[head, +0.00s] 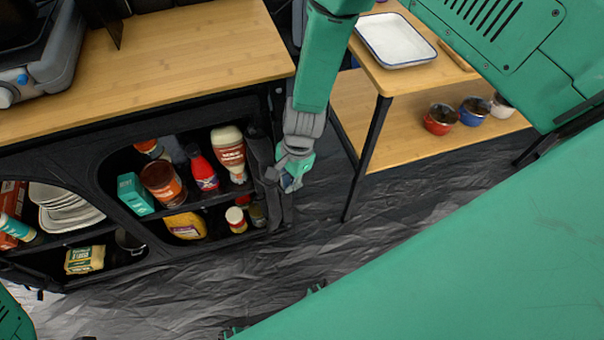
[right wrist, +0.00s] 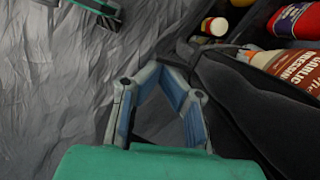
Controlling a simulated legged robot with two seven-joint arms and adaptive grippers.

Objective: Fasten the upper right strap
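The black fabric kitchen cabinet (head: 170,255) stands open at left, with its shelves showing. A dark fabric flap (head: 262,150) hangs along the right edge of its right opening; the same fabric fills the right side of the right wrist view (right wrist: 250,110). I cannot make out the upper right strap against the black cloth. My right gripper (head: 288,182) is beside this flap, in front of the cabinet's right edge. In the right wrist view its fingertips (right wrist: 160,68) meet, with nothing clearly between them. The right finger is close to the fabric; contact is unclear. My left gripper is not in view.
A garlic dressing bottle (head: 229,152), a red bottle (head: 203,168) and jars stand in the cabinet. A wooden side table (head: 345,100) with a white tray (head: 395,40) and bowls stands to the right. The crumpled grey floor (head: 230,285) is open in front.

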